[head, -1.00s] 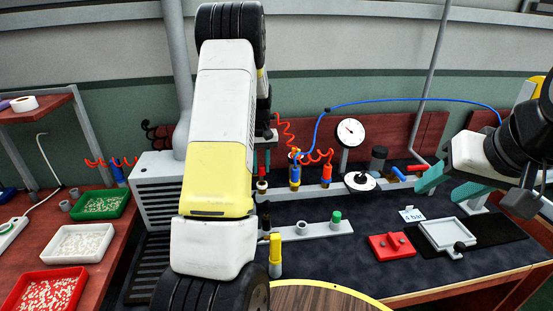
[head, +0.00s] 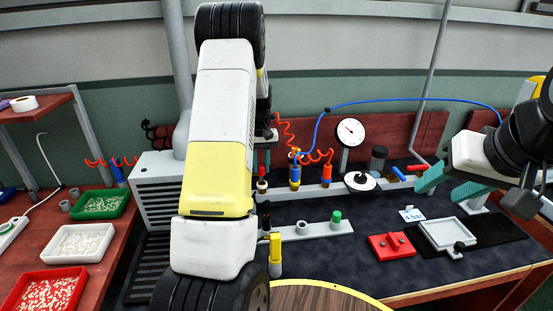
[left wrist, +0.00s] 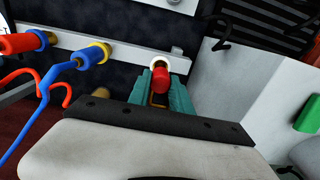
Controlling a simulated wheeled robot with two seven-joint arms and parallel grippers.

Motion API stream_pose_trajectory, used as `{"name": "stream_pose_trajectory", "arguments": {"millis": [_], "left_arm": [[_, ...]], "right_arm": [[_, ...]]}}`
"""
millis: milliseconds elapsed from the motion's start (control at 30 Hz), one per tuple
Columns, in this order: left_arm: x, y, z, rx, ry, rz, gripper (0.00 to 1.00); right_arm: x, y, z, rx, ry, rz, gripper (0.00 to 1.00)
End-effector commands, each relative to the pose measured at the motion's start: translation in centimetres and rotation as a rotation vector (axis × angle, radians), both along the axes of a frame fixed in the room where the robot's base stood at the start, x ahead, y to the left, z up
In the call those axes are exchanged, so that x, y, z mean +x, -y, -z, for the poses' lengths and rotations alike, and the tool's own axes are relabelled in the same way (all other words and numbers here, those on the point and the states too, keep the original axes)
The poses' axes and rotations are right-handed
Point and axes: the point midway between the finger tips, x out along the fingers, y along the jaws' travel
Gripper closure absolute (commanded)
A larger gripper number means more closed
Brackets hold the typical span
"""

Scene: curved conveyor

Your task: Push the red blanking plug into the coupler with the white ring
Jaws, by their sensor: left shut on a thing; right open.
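The red blanking plug (head: 262,171) is upright at the coupler with the white ring (head: 262,185), at the left end of the back rail. In the left wrist view the red plug (left wrist: 161,79) is between the teal fingers of my left gripper (left wrist: 166,88), which is shut on it. The white ring (left wrist: 160,62) shows just behind the plug there. The plug meets or overlaps the ring; I cannot tell how deep it sits. In the head view my left gripper (head: 266,150) is mostly hidden by my arm. My right gripper (head: 442,187) is open and empty at the right.
A blue coupler with a yellow ring (head: 295,176) and a red coupler (head: 327,174) stand along the back rail, with hoses near them. A front rail (head: 318,231) holds a green plug (head: 337,216). A gauge (head: 350,131) stands behind.

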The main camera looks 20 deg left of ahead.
Motion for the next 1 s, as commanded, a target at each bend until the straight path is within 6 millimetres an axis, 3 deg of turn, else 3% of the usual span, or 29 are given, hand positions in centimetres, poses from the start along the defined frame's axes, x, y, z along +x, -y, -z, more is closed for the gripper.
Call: {"name": "stream_pose_trajectory", "arguments": {"millis": [1000], "left_arm": [[0.0, 0.0, 2.5, 0.000, -0.001, 0.000, 1.00]], "right_arm": [[0.0, 0.0, 0.0, 0.000, 0.000, 0.000, 0.49]]}}
